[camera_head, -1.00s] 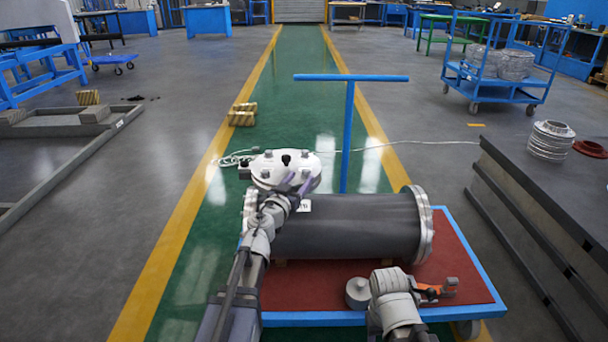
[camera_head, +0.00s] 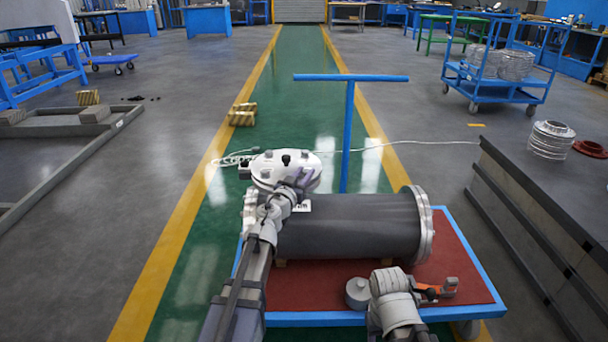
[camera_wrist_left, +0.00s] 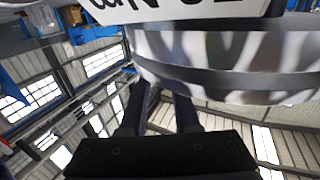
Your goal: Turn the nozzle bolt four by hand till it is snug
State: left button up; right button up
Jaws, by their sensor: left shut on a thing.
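The nozzle (camera_head: 278,166) has a round, light flange with several bolt heads around a dark central spot, near the left end of the dark grey shell (camera_head: 350,224). My left gripper (camera_head: 303,175) is at the flange's near right edge, shut on what appears to be nozzle bolt four; the bolt is largely hidden by the fingers. In the left wrist view, the two dark fingers (camera_wrist_left: 163,108) run up behind the metal flange rim (camera_wrist_left: 225,62), which hides their tips. My right arm is low at the front right; its gripper (camera_head: 432,293) is small and partly hidden by its wrist.
The shell lies on a blue cart (camera_head: 491,283) with a red top and upright handle. A grey cylindrical part (camera_head: 358,293) and an orange tool (camera_head: 448,287) are beside my right wrist.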

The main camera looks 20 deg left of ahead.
pick_arm(q)
grip_shut()
jog(key=shift+w+a+m+h, duration=0.1)
jog(key=shift+m+h, duration=0.3)
jog(key=shift+h, duration=0.2)
jog(key=shift+m+h, duration=0.3)
jog(key=shift+h, duration=0.2)
jog(key=o, duration=0.9)
grip_release()
jog(key=shift+c, duration=0.2)
